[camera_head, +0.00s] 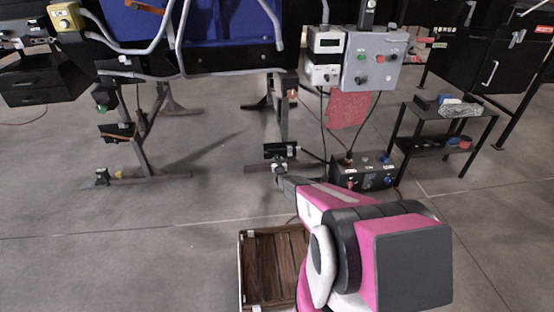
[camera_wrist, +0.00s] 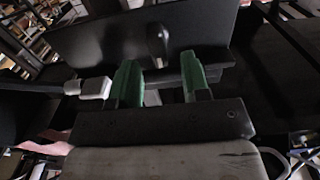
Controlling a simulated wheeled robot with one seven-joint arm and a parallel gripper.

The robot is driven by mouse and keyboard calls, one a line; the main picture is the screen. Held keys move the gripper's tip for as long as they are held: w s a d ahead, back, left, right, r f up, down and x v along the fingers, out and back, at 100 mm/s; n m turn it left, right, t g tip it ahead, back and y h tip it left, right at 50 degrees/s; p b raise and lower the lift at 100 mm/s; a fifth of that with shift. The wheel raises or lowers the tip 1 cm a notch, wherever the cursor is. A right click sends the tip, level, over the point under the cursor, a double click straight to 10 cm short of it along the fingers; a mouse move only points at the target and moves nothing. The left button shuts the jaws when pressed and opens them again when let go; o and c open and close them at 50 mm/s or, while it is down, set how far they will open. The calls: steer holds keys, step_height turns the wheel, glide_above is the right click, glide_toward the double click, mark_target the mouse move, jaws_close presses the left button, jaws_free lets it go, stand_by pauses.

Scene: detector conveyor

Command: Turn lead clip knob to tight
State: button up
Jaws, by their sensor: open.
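A dark upright knob (camera_wrist: 157,45), which looks like the lead clip knob, stands in front of a flat black plate (camera_wrist: 105,50) in the wrist view. My gripper (camera_wrist: 160,76) has two green fingers, apart with nothing held between them. The knob shows just beyond the fingertips, in line with the gap; I cannot tell whether they touch it. In the head view my gripper (camera_head: 279,167) is low by the stand's foot, beside a small black block (camera_head: 281,150). The knob's turn position cannot be made out.
A white connector (camera_wrist: 95,88) is left of the fingers. In the head view a black box with blue knobs (camera_head: 362,174) and cables stands right of my gripper. A wooden crate (camera_head: 242,262) is on the floor in front.

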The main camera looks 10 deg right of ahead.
mark_target(277, 157)
steer(key=shift+w, duration=1.4)
steer(key=shift+c, duration=0.3)
jaws_close()
